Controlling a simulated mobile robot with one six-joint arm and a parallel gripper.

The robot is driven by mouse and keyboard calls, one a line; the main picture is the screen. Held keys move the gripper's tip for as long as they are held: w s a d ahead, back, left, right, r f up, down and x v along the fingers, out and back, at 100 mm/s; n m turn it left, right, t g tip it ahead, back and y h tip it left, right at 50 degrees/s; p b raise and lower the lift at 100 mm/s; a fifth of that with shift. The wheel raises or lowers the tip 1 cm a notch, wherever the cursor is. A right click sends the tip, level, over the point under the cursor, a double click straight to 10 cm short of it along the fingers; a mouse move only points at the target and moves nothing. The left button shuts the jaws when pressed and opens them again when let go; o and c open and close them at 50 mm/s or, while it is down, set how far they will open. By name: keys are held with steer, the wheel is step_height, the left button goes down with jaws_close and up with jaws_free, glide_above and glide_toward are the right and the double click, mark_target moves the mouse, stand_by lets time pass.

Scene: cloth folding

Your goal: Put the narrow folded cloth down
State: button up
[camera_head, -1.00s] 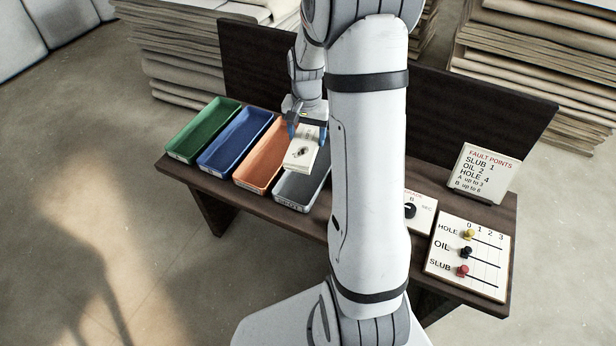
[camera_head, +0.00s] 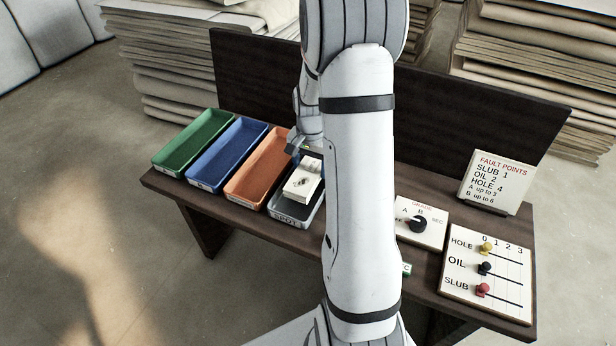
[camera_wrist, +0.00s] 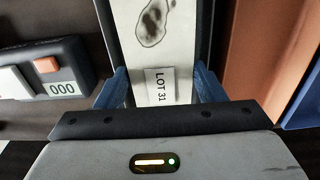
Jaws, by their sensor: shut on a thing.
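The narrow folded cloth (camera_head: 300,190) is pale with a dark-ringed stain on top. In the head view it is at the grey tray (camera_head: 288,217), lengthwise along it; whether it touches the tray floor is unclear. In the wrist view the cloth (camera_wrist: 180,45) carries a "LOT 31" label, its end between the two blue fingers. My gripper (camera_wrist: 162,88) is shut on that end. In the head view my gripper is at the cloth's far end, its fingertips mostly hidden.
Orange (camera_head: 258,165), blue (camera_head: 228,152) and green (camera_head: 194,142) trays stand left of the grey one. A grade dial (camera_head: 418,224), a slider board (camera_head: 488,270) and a fault-points sign (camera_head: 495,180) are at right. A counter with an orange button (camera_wrist: 47,65) shows in the wrist view.

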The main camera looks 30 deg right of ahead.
mark_target(310, 168)
steer(key=shift+f+b, duration=0.3)
steer(key=shift+f, duration=1.15)
steer(key=shift+f, duration=0.15)
steer(key=o, duration=0.8)
